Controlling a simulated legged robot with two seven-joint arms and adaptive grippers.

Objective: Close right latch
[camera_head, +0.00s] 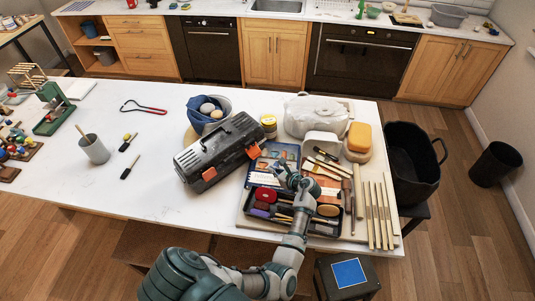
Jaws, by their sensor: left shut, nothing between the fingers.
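A dark grey and black toolbox (215,150) stands at an angle near the middle of the white table, with its lid down and handle on top. Its front bears two orange latches. The left latch (209,174) looks flat against the front. The right latch (253,151) seems to stick out a little; its exact angle is too small to tell. My right gripper is not in view.
A tray of pottery tools (262,224) lies under my left arm. Wooden sticks (379,215) lie at right. A white bag (316,112), a yellow jar (269,125) and a bowl with blue cloth (202,115) stand behind. The table (150,195) left of the toolbox is mostly clear.

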